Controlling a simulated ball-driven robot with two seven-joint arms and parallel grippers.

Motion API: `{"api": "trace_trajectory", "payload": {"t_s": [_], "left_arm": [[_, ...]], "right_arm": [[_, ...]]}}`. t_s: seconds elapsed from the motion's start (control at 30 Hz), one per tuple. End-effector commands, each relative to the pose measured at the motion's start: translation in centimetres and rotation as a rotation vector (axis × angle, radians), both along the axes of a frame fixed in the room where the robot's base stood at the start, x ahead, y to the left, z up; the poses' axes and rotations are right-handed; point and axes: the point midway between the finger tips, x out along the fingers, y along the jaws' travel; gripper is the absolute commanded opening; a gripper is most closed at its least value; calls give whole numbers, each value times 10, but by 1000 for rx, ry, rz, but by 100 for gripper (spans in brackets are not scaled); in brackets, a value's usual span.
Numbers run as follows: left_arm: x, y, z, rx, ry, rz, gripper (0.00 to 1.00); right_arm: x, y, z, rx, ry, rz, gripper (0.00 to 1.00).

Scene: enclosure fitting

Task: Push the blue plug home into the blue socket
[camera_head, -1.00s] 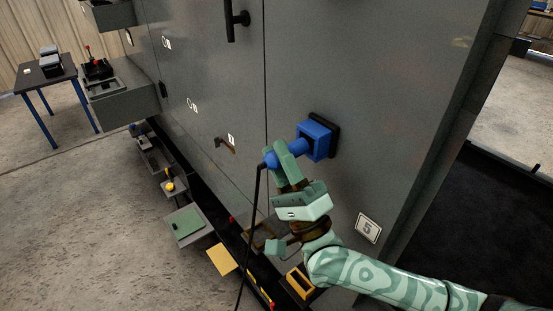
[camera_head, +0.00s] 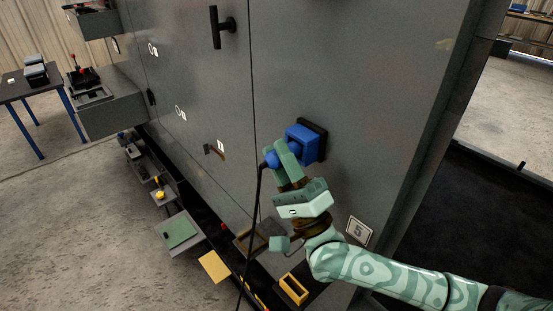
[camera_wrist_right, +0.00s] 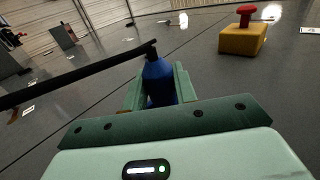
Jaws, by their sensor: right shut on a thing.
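The blue socket (camera_head: 304,143) is a square blue housing on a black plate on the grey cabinet face. My right gripper (camera_head: 282,156) is shut on the blue plug (camera_head: 271,158), just in front of the socket's mouth. The plug's rear end, with a black cable, sticks out on the left of the fingers. The fingers hide the plug's front end, so I cannot tell how deep it sits. In the right wrist view the plug (camera_wrist_right: 158,82) stands between the two green fingers (camera_wrist_right: 160,90). My left gripper is not in view.
The black cable (camera_head: 255,215) hangs down from the plug. A black door handle (camera_head: 222,28) is above left. Trays and yellow parts (camera_head: 214,266) line the cabinet's foot. A yellow block with a red button (camera_wrist_right: 243,38) shows in the wrist view.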

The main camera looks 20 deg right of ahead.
Motion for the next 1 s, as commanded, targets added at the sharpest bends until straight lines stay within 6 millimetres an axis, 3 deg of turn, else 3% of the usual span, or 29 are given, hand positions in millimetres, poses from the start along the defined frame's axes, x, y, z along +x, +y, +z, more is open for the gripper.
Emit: {"api": "trace_trajectory", "payload": {"t_s": [0.47, 0.5, 0.57, 0.87, 1.0], "left_arm": [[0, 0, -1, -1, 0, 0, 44], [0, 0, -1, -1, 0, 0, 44], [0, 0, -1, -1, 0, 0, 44], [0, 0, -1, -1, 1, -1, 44], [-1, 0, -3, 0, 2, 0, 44]], "right_arm": [[4, -11, 0, -1, -1, -1, 0], [4, -11, 1, 0, -1, -1, 39], [4, -11, 1, 0, -1, -1, 53], [3, -11, -1, 0, 1, 0, 53], [-7, -14, -13, -1, 4, -1, 53]]}}
